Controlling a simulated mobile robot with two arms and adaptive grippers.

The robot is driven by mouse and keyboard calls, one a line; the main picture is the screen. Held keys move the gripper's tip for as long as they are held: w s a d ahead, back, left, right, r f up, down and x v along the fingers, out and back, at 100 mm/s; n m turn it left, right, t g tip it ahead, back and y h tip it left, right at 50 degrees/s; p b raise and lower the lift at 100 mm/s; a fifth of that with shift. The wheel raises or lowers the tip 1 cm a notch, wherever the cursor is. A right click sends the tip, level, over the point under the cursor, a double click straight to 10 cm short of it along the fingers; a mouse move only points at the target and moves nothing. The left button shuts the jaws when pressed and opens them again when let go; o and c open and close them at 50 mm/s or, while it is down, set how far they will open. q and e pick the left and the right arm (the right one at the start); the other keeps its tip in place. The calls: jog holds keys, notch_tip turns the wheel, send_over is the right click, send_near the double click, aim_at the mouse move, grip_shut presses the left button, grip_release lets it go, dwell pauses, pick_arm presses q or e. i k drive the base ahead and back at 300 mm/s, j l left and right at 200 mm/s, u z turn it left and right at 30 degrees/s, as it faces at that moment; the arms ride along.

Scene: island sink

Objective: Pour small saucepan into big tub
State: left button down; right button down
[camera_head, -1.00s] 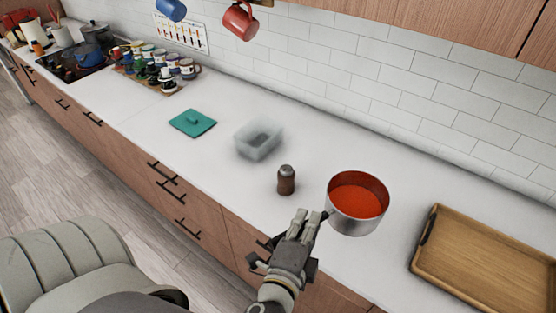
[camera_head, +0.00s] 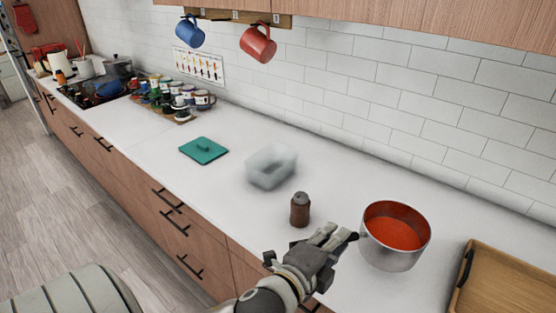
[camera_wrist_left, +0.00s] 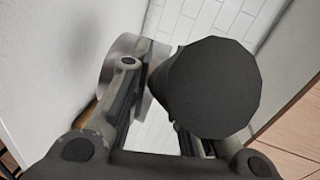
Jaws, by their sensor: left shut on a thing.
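The small saucepan (camera_head: 396,254) is silver and holds red-orange liquid. It is at the right of the head view, roughly level, at the counter's front side. My left gripper (camera_head: 338,236) is shut on its dark handle, which shows large and close in the left wrist view (camera_wrist_left: 205,88). Part of the pan's metal side (camera_wrist_left: 118,72) shows there too. The big tub (camera_head: 271,168) is a clear, translucent box standing on the counter, left of and behind the saucepan. I see no contents in it. My right gripper is not in view.
A brown shaker (camera_head: 300,211) stands between the tub and my left gripper. A teal lid (camera_head: 203,150) lies left of the tub. A wooden tray (camera_head: 510,290) is at the right. Blue (camera_head: 189,32) and red (camera_head: 258,42) mugs hang above the counter. Several jars and mugs stand further left.

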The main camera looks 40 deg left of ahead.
aim_at(266, 168)
jog(key=j+z, duration=0.1)
jog(key=z, duration=0.35)
jog(key=j+z, duration=0.1)
jog(key=z, duration=0.35)
jog(key=k+z, duration=0.1)
jog(key=z, duration=0.35)
jog(key=j+z, duration=0.15)
jog(key=z, duration=0.3)
jog(key=k+z, duration=0.1)
jog(key=z, duration=0.35)
jog(key=k+z, duration=0.1)
jog(key=z, duration=0.35)
jog(key=k+j+u, duration=0.1)
jog(key=k+u, duration=0.2)
jog(key=k, duration=0.95)
jog(key=k+u, duration=0.1)
jog(key=u, duration=0.35)
jog(key=j+u, duration=0.1)
jog(key=u, duration=0.4)
jog(key=k+j+u, duration=0.1)
jog(key=u, duration=0.35)
jog(key=j+u, duration=0.2)
jog(key=u, duration=0.25)
